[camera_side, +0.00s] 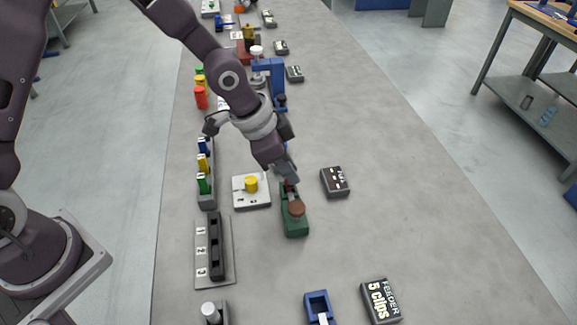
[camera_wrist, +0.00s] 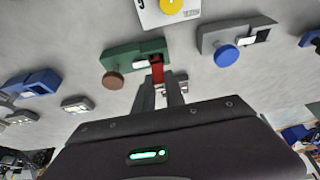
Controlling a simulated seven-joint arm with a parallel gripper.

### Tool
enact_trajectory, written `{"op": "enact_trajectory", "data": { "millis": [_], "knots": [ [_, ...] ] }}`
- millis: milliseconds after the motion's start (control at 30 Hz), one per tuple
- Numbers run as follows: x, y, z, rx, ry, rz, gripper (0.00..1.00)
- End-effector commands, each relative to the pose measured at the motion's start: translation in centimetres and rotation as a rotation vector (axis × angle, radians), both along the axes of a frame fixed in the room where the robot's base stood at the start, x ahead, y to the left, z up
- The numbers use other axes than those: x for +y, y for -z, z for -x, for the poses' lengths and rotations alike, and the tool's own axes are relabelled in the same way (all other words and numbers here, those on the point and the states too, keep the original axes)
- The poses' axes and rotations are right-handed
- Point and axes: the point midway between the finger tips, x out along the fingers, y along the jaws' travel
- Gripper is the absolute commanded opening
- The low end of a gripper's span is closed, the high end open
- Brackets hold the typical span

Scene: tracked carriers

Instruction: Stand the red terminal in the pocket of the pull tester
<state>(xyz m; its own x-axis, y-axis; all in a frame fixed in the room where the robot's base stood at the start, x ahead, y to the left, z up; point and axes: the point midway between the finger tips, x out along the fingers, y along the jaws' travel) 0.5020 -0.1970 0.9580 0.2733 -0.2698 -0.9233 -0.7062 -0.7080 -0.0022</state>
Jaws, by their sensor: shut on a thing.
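My gripper (camera_wrist: 163,92) is shut on the red terminal (camera_wrist: 157,72), whose red body shows between the fingertips in the wrist view. In the side view my gripper (camera_side: 288,181) is at the far end of a green fixture (camera_side: 296,226) with a brown round knob (camera_side: 296,208). This green fixture, likely the pull tester, also shows in the wrist view (camera_wrist: 120,57), with a light spot at the end near the terminal. The terminal overlaps that end in the picture. I cannot tell whether its foot is inside a pocket or above it; the fingers hide part of it.
A white plate with a yellow knob (camera_side: 251,184) stands left of the green fixture. A rack (camera_side: 208,190) holds blue, yellow and green pieces. A grey fixture with a blue knob (camera_wrist: 228,55) stands close by. A blue feeder (camera_side: 318,304) is nearer.

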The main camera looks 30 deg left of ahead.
Motion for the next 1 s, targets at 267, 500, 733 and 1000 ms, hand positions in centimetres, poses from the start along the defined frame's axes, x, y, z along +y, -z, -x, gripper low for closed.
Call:
{"op": "enact_trajectory", "data": {
  "millis": [267, 500, 733, 1000],
  "knots": [
    [0.01, 0.37, 0.02, 0.001, 0.000, -0.001, 0.00],
    [0.00, 0.35, 0.02, 0.000, 0.000, 0.000, 0.24],
    [0.01, 0.34, 0.01, 0.000, 0.000, 0.000, 0.40],
    [0.01, 0.34, 0.01, 0.000, 0.000, 0.000, 0.62]
  ]
}}
